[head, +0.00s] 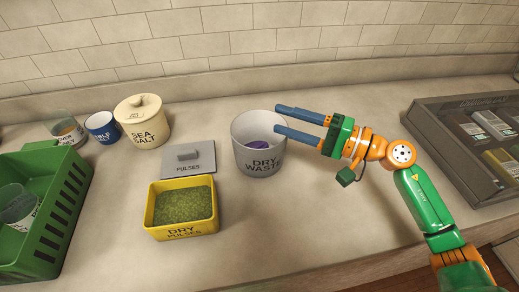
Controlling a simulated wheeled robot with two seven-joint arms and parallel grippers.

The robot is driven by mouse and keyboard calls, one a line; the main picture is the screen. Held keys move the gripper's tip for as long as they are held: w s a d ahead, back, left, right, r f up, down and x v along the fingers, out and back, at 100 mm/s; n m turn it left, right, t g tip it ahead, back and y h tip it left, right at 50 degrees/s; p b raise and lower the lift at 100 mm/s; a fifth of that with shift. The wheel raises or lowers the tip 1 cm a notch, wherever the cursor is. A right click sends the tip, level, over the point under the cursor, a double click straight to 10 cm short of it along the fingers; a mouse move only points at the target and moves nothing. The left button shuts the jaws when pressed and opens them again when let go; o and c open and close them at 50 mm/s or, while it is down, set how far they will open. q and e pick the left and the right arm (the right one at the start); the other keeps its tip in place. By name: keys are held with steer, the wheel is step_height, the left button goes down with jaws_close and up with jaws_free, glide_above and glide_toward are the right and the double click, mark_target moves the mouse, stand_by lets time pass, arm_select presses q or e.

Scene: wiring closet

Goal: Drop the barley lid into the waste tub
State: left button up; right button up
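The waste tub (259,163) is a round light grey pot labelled "DRY WASTE", standing upright mid-counter. A purple object (254,144) lies inside it, partly hidden by the rim; no label on it shows, so I cannot tell whether it is the barley lid. No lid marked barley is visible elsewhere. My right gripper (277,118) reaches in from the right, with its two blue-grey fingers spread apart over the tub's upper right rim. Nothing shows between them. My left gripper is out of view.
A yellow "DRY PULSES" box (182,233) and a grey "PULSES" lid (188,160) sit left of the tub. Behind are a "SEA SALT" crock (142,124) and a blue mug (102,127). A green crate (57,222) is left, a display case (437,128) right.

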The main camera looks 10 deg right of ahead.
steer(key=b+v, duration=0.5)
steer(key=v, duration=0.2)
stand_by(0.3)
